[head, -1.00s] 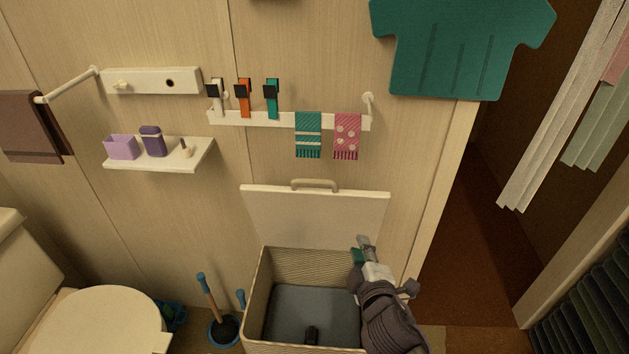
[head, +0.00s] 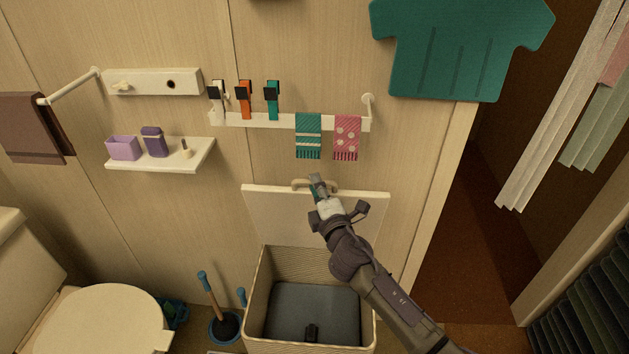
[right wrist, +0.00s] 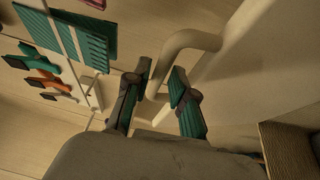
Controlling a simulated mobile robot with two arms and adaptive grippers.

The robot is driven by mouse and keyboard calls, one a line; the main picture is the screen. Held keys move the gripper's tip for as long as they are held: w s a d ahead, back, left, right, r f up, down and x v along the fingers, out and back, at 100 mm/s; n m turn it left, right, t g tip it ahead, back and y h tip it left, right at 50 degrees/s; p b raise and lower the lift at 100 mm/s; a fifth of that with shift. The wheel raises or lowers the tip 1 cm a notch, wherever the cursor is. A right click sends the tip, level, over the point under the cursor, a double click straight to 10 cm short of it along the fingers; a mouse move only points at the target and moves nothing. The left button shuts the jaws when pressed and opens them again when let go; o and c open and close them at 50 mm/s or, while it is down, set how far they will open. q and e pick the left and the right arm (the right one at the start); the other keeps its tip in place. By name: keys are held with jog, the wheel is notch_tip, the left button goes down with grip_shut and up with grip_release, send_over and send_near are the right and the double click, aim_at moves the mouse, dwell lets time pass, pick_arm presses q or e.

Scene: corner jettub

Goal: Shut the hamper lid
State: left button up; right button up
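The hamper (head: 255,300) is a cream ribbed box, open at the top, at the bottom of the head view. Its pale lid (head: 275,217) stands upright at the back, near the wall, with a tan handle (head: 301,184) on its top edge. My right gripper (head: 318,184) is at the handle, its arm crossing in front of the lid. In the right wrist view the gripper (right wrist: 160,75) is open, with part of the curved handle (right wrist: 190,38) between its fingers; contact cannot be told. The lid (right wrist: 262,75) fills the right side there. My left gripper is not in view.
A towel rack (head: 270,121) with small hanging towels is on the wall above the lid. A plunger (head: 222,322) and a toilet (head: 100,320) stand left of the hamper. A doorway opens to the right. The hamper's inside shows a grey bottom (head: 300,305).

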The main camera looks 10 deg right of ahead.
jog(key=shift+w+a, duration=0.1)
jog(key=shift+w, duration=0.8)
grip_shut()
